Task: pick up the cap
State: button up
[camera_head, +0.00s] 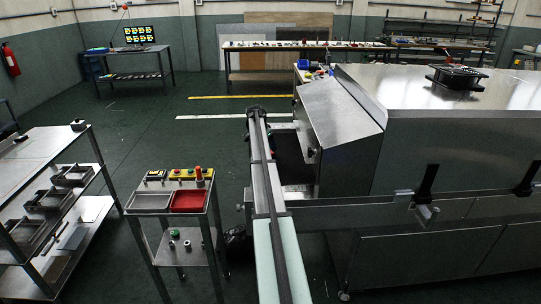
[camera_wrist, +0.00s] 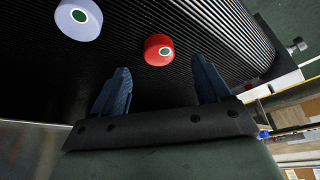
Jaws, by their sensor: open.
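A red round cap-like piece (camera_wrist: 158,50) with a white ring and green centre lies on a black ribbed belt (camera_wrist: 225,25) in the wrist view. A similar pale lavender piece (camera_wrist: 78,19) lies on the belt at the upper left. I cannot tell which of them is the cap meant. My gripper (camera_wrist: 162,66) is open, its two blue fingers apart, with nothing between them. In the picture the red piece appears just beyond the fingertips, in line with the gap. The lavender piece is outside the left finger. I cannot make out either piece in the head view.
A cart with a red tray (camera_head: 188,201) and a grey tray (camera_head: 149,201) stands left of the rail. A metal shelf (camera_head: 35,150) stands farther left. Open floor lies behind.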

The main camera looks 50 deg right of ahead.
jog(key=shift+x, duration=2.4)
jog(key=shift+s, duration=0.1)
jog(key=shift+c, duration=0.2)
jog(key=shift+r, duration=0.1)
jog(key=c, duration=1.1)
jog(key=shift+r, duration=0.1)
